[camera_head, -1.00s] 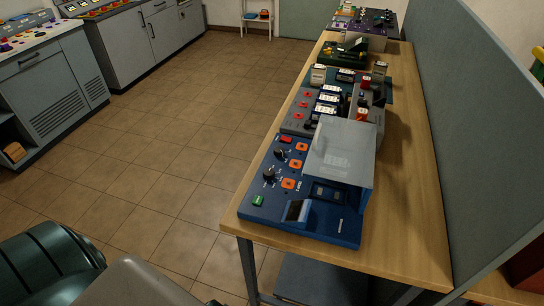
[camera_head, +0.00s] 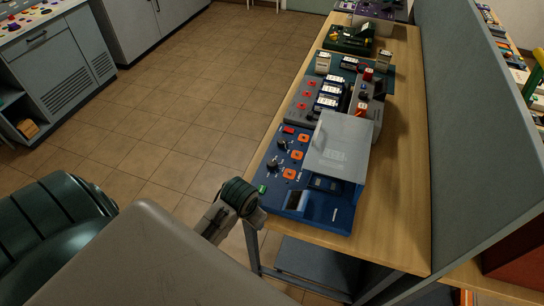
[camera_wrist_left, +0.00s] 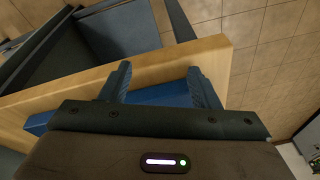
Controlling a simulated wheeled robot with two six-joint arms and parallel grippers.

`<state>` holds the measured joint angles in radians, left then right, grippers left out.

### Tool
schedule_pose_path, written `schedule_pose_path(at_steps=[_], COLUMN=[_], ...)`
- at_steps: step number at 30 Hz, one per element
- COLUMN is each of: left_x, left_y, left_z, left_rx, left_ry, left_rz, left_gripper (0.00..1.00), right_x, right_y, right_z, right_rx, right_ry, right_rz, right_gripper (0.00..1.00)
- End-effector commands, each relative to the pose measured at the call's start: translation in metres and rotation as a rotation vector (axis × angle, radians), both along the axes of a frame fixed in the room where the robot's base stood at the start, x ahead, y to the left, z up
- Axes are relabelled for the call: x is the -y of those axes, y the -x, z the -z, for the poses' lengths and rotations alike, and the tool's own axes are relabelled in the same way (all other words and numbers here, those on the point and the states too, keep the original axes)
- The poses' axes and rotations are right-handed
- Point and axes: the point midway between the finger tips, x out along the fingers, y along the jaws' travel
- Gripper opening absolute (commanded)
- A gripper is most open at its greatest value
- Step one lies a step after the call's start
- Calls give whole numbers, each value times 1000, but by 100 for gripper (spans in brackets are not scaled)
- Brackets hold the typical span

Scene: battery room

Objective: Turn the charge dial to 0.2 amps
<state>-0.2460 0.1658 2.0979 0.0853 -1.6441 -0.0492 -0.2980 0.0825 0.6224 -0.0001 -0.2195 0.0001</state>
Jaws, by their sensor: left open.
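The blue charger panel (camera_head: 330,215) stands at the near end of the wooden bench, with a grey cover box on it. Two black knobs, an upper dial (camera_head: 283,144) and a lower dial (camera_head: 272,164), sit on its left side beside orange squares. Their markings are too small to read, so I cannot tell which is the charge dial. My left arm reaches in front of the panel's near left corner in the head view. My left gripper (camera_wrist_left: 158,76) is open and empty in the left wrist view, its fingers over the bench edge and a blue surface. My right gripper is out of view.
The bench (camera_head: 400,190) carries several other devices behind the panel, including a grey unit (camera_head: 310,95) and a dark green one (camera_head: 348,40). A grey partition (camera_head: 465,150) runs along the bench's right side. Tiled floor lies open to the left.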

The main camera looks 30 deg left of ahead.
Motion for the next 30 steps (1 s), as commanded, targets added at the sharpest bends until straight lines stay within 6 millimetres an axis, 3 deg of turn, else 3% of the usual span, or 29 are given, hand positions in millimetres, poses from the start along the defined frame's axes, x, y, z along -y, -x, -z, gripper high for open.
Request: schedule_pose_path(at_steps=[8,13,21,27,30], left_x=[-11,-21,-50,-61,-63], left_y=[-46,-85,-176,-207,-211], left_z=[-7,-19,-76,-106,-108], left_rx=[-38,-73,-162,-199,-208], left_ry=[2,6,35,56,61], left_rz=[12,18,29,35,36], left_gripper=[56,56,56,56,56], right_x=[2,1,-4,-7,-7], right_y=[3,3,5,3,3], right_z=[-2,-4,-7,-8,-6], right_rx=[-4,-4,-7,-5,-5], right_ry=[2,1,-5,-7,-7], right_rz=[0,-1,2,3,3], right_gripper=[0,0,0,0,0])
